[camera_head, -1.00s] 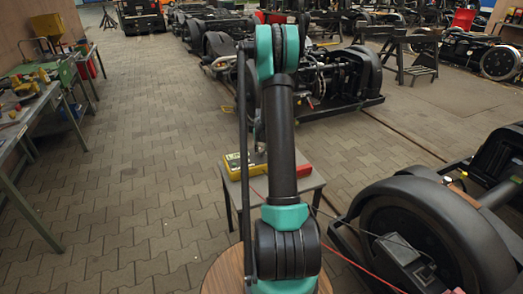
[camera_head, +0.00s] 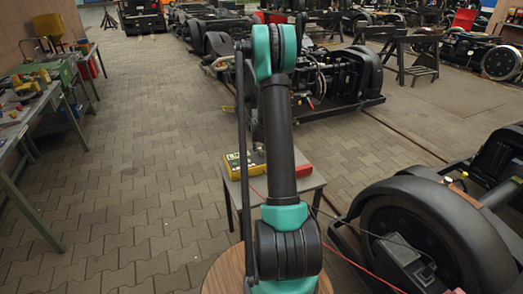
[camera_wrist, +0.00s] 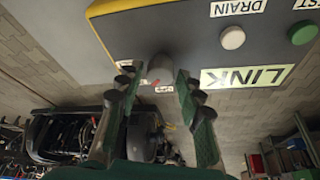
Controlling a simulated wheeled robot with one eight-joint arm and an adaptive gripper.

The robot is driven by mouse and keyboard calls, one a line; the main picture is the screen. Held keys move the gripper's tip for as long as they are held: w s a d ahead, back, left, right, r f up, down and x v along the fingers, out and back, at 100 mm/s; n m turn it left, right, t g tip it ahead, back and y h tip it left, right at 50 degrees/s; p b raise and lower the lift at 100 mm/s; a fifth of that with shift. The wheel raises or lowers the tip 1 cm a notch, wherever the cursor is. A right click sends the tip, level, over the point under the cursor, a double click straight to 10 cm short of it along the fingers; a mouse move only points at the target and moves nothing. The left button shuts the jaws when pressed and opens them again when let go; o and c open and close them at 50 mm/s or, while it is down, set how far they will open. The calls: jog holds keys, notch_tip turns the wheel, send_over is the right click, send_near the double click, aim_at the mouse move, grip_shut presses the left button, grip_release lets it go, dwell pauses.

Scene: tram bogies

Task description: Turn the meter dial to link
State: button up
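The yellow and grey meter (camera_head: 240,166) stands on a small table, partly hidden behind my arm in the head view. In the wrist view, its dark panel (camera_wrist: 180,40) fills the top, with upside-down LINK (camera_wrist: 247,77) and DRAIN (camera_wrist: 238,8) labels. A pale round button (camera_wrist: 232,37) and a green one (camera_wrist: 302,33) sit near them. The grey dial (camera_wrist: 161,69) is at the panel's edge, with a small red mark beside it. My gripper (camera_wrist: 158,80) has its fingers apart, one on each side of the dial; I cannot tell whether either touches it.
Red and dark cables run toward a large black wheel unit (camera_head: 425,230) at the right. Workbenches (camera_head: 35,120) line the left; the paved floor between is clear.

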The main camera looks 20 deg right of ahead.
jog(key=shift+o, duration=0.6)
jog(key=v, duration=1.2)
jog(key=s+a+r+n, duration=0.2)
jog(key=s+a+r, duration=0.2)
jog(key=s+a, duration=0.9)
jog(key=s+a+f+n+y, duration=0.1)
jog(key=s+a, duration=0.2)
jog(key=s, duration=0.7)
jog(key=s+a+f+n, duration=0.1)
jog(key=s+a+f, duration=0.1)
jog(key=s, duration=0.8)
jog(key=shift+s+a+n+y, duration=0.15)
jog(key=shift+a+n+y, duration=0.15)
jog(key=shift+a+y, duration=0.15)
